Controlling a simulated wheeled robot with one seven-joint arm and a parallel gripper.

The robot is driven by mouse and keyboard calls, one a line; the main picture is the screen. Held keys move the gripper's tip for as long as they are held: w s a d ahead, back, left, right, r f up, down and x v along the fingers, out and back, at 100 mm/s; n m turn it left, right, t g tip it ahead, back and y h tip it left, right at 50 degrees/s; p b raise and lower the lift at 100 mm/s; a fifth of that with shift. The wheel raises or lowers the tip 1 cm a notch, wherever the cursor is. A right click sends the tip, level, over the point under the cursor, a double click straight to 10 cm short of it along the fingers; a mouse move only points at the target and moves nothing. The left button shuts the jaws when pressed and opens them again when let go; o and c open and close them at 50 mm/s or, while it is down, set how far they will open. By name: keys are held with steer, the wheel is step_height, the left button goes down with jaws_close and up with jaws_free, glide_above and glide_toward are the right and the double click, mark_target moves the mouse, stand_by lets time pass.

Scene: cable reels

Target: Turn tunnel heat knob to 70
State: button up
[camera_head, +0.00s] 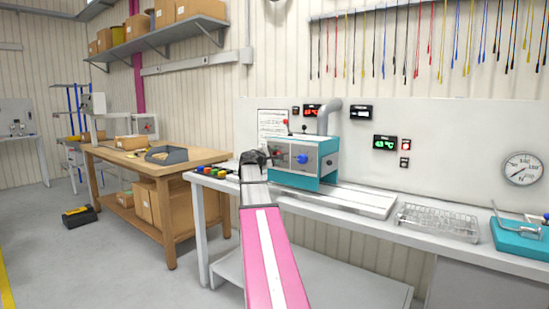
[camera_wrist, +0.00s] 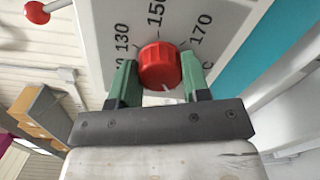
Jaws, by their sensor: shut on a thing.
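The red knob (camera_wrist: 160,66) sits on a pale dial panel (camera_wrist: 105,50) printed 130, 150 and 170, seen in the wrist view. A white mark shows on the knob's lower edge in the picture, away from the 150. The rest of the scale is cut off or hidden. My gripper (camera_wrist: 160,82) has its green fingers on both sides of the knob, shut on it.
The machine's front has a blue knob (camera_head: 302,159). A red-balled lever (camera_wrist: 37,12) stands near the dial. Several coloured buttons (camera_head: 211,172) lie left of my gripper. A green display (camera_head: 384,142) hangs on the wall. A wire rack (camera_head: 438,222) stands right on the bench.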

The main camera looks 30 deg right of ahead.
steer(key=o, duration=0.9)
steer(key=shift+o, duration=0.2)
steer(key=shift+a, duration=0.1)
steer(key=v, duration=1)
steer(key=shift+s+a, duration=0.15)
steer(key=shift+a, duration=0.15)
